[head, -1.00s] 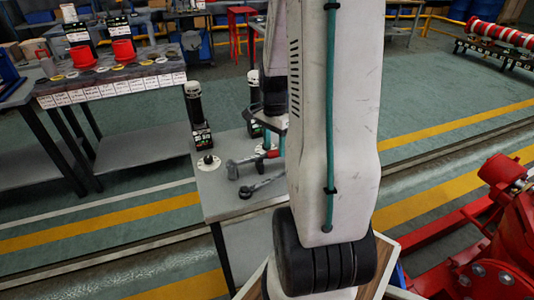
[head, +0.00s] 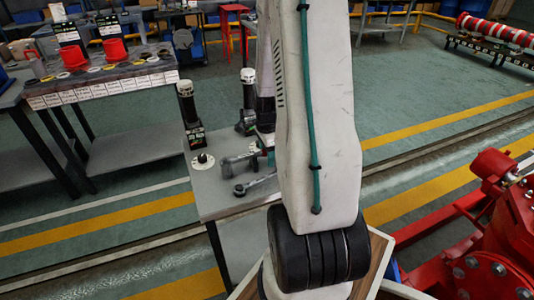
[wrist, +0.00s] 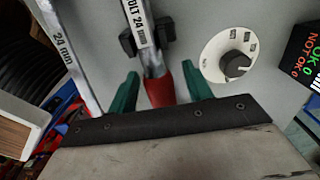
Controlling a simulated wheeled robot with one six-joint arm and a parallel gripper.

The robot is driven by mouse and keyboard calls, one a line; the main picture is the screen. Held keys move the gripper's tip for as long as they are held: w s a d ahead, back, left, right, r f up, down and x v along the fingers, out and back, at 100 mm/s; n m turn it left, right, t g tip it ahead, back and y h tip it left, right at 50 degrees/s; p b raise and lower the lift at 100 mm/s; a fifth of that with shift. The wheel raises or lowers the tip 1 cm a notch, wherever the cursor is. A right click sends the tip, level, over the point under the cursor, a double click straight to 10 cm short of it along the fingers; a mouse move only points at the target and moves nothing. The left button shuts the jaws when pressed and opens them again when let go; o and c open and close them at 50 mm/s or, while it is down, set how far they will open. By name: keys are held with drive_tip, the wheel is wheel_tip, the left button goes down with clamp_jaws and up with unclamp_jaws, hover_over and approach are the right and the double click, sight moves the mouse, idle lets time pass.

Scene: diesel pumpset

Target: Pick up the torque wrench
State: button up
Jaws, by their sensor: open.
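The torque wrench (wrist: 161,90) shows in the wrist view with a red grip, a metal shaft and a label reading in part "OLT 24 mm". Its shaft lies in a black holder (wrist: 128,42). In the head view its grey head end (head: 232,166) is on the small grey table, and the grip is hidden behind my arm. My gripper (wrist: 160,74) is open, with one green finger on each side of the red grip; I see a gap on both sides. Whether the fingers are low enough to enclose it I cannot tell.
A spanner (wrist: 70,50) labelled 24 mm lies left of the wrench. A white dial (wrist: 228,56) and a black counter box (wrist: 306,50) are to the right. The small grey table (head: 215,205) holds these. Red machinery (head: 490,235) stands at the right.

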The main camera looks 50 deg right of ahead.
clamp_jaws()
wheel_tip(320, 180, up, 10)
idle(0.7)
idle(0.7)
